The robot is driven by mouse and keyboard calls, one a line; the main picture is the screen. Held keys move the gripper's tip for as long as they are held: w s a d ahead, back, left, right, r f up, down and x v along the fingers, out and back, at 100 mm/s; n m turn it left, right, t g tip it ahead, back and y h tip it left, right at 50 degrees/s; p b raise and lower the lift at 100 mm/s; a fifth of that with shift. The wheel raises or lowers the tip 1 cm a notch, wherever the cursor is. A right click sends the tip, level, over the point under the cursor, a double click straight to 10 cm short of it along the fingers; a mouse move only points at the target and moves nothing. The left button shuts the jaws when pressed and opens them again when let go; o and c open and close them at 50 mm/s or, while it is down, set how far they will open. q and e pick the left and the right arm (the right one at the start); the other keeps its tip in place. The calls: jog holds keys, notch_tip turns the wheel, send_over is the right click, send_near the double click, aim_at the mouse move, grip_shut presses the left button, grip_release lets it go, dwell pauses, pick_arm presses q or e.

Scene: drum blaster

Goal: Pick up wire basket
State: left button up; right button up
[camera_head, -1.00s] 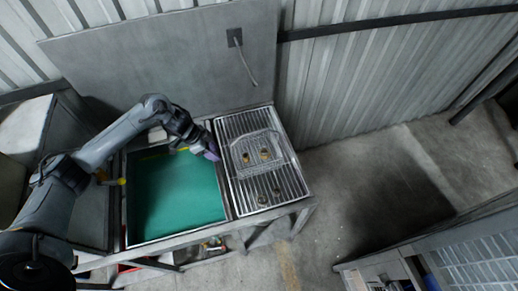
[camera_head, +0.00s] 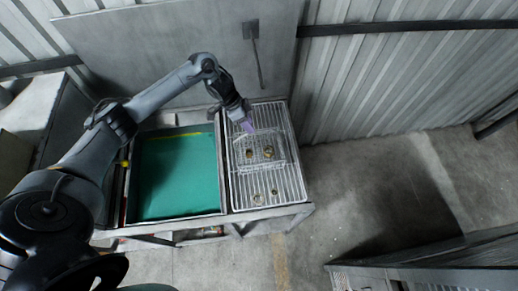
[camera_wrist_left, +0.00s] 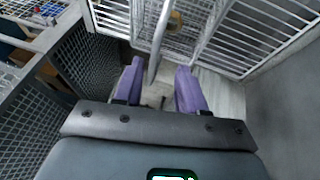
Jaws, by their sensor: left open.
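The wire basket (camera_head: 268,160) sits on the slatted rack (camera_head: 241,190), right of the green-floored basin. Small brass-coloured parts show inside the basket. My left gripper (camera_head: 249,127) is above the basket's far side, with purple fingers pointing down. In the left wrist view, the gripper (camera_wrist_left: 157,75) is open. A curved grey metal bar (camera_wrist_left: 160,40) runs between and beyond its fingers; I cannot tell whether it touches them. Part of the basket (camera_wrist_left: 195,35) shows past the fingers with a brass part (camera_wrist_left: 175,20). My right gripper is not in view.
The green basin (camera_head: 177,175) lies left of the rack. A grey panel (camera_head: 180,60) with a hanging rod (camera_head: 256,55) stands behind. Floor to the right is clear; another bench (camera_head: 430,265) stands at lower right.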

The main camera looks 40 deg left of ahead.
aim_at(259, 132)
pick_arm(q)
jog(key=d+f, duration=0.1)
jog(key=w+d+f, duration=0.1)
jog(key=f, duration=0.1)
jog(key=d+f+p, duration=0.1)
jog(key=shift+w+d+f, duration=0.2)
jog(key=shift+w+d, duration=0.15)
jog(key=shift+w, duration=0.05)
jog(key=shift+f, duration=0.1)
jog(key=shift+f, duration=0.25)
dwell(0.6)
grip_shut()
dwell(1.4)
jog(key=shift+w+r, duration=0.1)
